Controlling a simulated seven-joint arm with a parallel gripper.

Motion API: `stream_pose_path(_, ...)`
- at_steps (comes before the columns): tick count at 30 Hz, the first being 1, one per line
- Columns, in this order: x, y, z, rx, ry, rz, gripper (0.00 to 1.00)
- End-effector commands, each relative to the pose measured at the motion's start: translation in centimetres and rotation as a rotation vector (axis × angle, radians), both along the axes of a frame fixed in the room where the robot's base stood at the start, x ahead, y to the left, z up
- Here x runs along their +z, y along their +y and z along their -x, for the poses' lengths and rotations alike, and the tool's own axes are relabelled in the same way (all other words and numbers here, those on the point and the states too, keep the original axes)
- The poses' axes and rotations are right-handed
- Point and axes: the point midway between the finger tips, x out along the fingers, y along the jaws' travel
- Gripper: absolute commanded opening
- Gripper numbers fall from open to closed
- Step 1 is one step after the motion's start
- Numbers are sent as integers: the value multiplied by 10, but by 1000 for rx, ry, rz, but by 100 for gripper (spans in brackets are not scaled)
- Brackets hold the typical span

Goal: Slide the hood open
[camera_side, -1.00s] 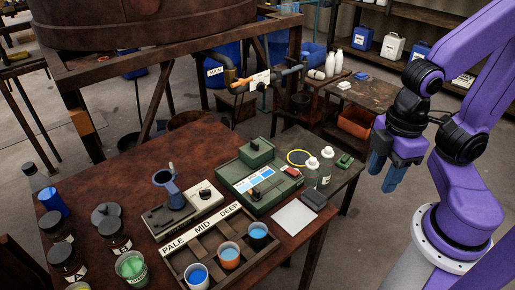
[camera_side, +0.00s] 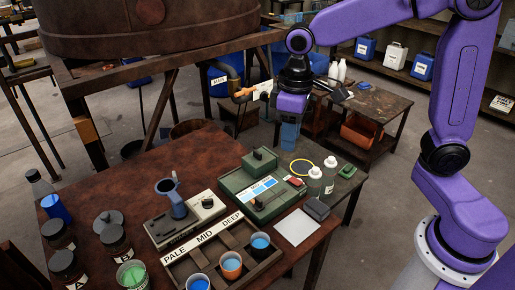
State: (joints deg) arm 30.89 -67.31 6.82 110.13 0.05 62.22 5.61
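A green instrument (camera_side: 285,199) stands on the right part of the rust-brown table. It has a pale blue label panel, a black knob and a red switch. A green box-like hood (camera_side: 259,163) with a small black knob on top sits at its back left end; whether there is an opening under it cannot be seen. My gripper (camera_side: 288,146) hangs with its blue-grey fingers pointing down, to the upper right of the hood in the picture and apart from it. The fingers overlap from this side, so their gap does not show. Nothing is seen held.
Two white-capped bottles (camera_side: 315,180), a yellow ring (camera_side: 301,167) and a dark block (camera_side: 317,209) are close to the instrument's right. A cup rack (camera_side: 213,256) stands in front. A pipe with an orange handle (camera_side: 244,92) is behind, near my wrist.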

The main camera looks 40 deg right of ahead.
Motion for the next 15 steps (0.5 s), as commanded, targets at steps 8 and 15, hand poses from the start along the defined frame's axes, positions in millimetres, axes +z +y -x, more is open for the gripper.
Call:
stream_pose_path(8,0,-13,-96,-250,6,4,37)
stream_pose_path(15,-5,-42,-159,-440,12,6,37)
